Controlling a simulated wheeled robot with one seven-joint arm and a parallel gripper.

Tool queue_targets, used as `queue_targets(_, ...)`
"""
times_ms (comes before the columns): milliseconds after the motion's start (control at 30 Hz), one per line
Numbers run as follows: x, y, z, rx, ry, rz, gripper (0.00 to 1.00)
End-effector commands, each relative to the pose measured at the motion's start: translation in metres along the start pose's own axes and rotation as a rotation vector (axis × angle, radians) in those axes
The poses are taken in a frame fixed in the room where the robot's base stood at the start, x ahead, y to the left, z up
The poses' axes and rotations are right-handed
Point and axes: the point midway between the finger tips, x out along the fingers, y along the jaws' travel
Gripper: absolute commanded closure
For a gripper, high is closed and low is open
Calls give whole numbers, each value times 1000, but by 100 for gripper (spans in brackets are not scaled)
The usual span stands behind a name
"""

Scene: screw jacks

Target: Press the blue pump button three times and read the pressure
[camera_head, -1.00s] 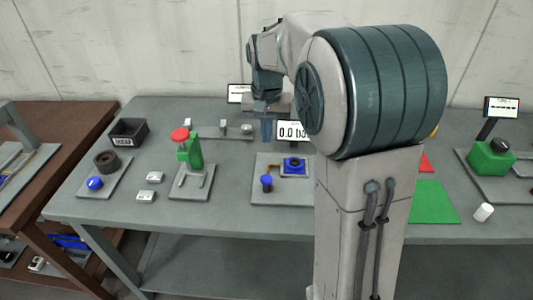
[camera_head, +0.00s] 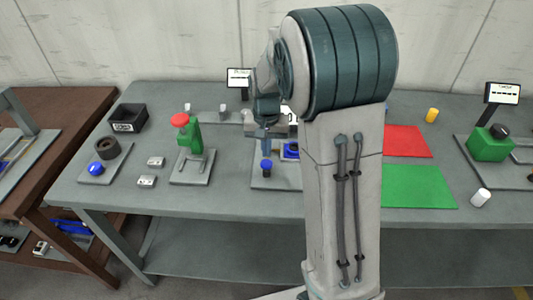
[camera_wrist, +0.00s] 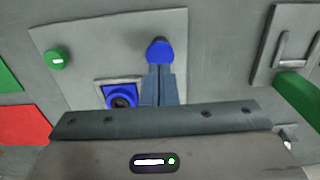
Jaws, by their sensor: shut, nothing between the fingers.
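The blue pump button (camera_head: 266,165) stands upright on a grey plate (camera_head: 262,183) near the table's front middle. In the wrist view the button (camera_wrist: 158,50) shows just beyond my fingertips. My gripper (camera_head: 266,150) is shut and empty, pointing down above and slightly behind the button; its fingers also show in the wrist view (camera_wrist: 160,72). I cannot tell whether the tips touch the button. A blue ring-shaped part (camera_wrist: 121,97) sits on the same plate beside the fingers. The pressure display (camera_head: 290,116) is mostly hidden behind my arm, so no value is readable.
A green button (camera_wrist: 56,58) is on the plate in the wrist view. A red-topped green device (camera_head: 190,135) stands to the left. Another blue knob (camera_head: 96,169) is farther left. Red (camera_head: 408,141) and green (camera_head: 420,187) mats lie to the right.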

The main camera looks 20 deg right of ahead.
Motion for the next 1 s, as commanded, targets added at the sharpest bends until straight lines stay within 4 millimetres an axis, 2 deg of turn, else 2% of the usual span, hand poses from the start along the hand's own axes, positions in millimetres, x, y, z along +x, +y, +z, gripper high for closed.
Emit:
queue_targets(200,25,0,0,-1,0,1,100)
queue_targets(667,31,0,0,-1,2,0,100)
queue_targets(1000,59,0,0,0,-2,1,100)
